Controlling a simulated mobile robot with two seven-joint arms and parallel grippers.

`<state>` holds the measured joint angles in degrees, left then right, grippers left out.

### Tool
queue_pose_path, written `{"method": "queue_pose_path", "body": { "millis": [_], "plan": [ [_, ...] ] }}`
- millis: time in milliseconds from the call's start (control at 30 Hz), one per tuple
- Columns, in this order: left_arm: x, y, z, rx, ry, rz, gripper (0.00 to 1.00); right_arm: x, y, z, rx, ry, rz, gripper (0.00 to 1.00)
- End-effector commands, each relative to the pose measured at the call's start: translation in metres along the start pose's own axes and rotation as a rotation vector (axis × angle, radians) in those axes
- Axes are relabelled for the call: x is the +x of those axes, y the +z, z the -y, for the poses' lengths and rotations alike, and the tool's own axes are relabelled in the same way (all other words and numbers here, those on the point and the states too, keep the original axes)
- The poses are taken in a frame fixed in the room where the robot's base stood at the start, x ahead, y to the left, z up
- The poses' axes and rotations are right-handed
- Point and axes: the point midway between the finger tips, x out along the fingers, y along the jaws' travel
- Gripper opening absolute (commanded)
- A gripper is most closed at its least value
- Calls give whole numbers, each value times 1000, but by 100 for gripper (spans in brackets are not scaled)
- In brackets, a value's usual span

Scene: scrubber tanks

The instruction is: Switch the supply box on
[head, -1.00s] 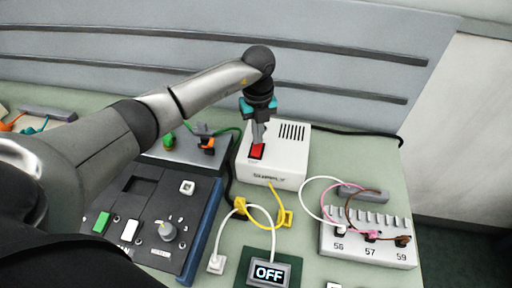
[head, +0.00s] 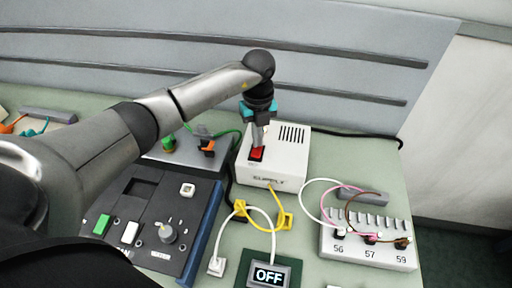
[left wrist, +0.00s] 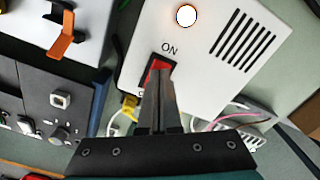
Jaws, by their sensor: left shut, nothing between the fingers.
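The supply box (head: 287,160) is a white box marked SUPPLY on the bench, with vent slots on top. Its red rocker switch (head: 256,154) is set in the top. In the left wrist view the switch (left wrist: 158,70) lies below the word ON, with a round white lamp with an orange glow at its rim (left wrist: 186,15) above. My left gripper (head: 260,146) is shut and empty, its fingertips at the switch. The fingers (left wrist: 158,80) hide part of the switch and the lettering below it. I cannot tell whether they press on it. My right gripper is not in view.
A small display (head: 268,275) in front reads OFF. A dark control panel (head: 150,215) stands left, a grey unit with an orange lever (head: 207,145) behind it. A terminal block (head: 365,245) with wires stands right. Yellow and white cables (head: 262,213) lie before the box.

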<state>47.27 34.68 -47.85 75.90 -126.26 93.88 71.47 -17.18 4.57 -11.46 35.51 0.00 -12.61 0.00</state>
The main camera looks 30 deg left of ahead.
Motion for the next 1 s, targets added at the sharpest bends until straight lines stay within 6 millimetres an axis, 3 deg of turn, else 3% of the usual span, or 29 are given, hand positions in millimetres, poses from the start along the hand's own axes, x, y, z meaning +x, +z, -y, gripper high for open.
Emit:
{"method": "queue_pose_path", "body": {
  "millis": [633,1000],
  "plan": [
    [-58,1,0,-1,-2,3,0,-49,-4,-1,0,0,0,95],
    [-61,1,0,-1,-2,2,0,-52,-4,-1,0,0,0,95]
  ]
}}
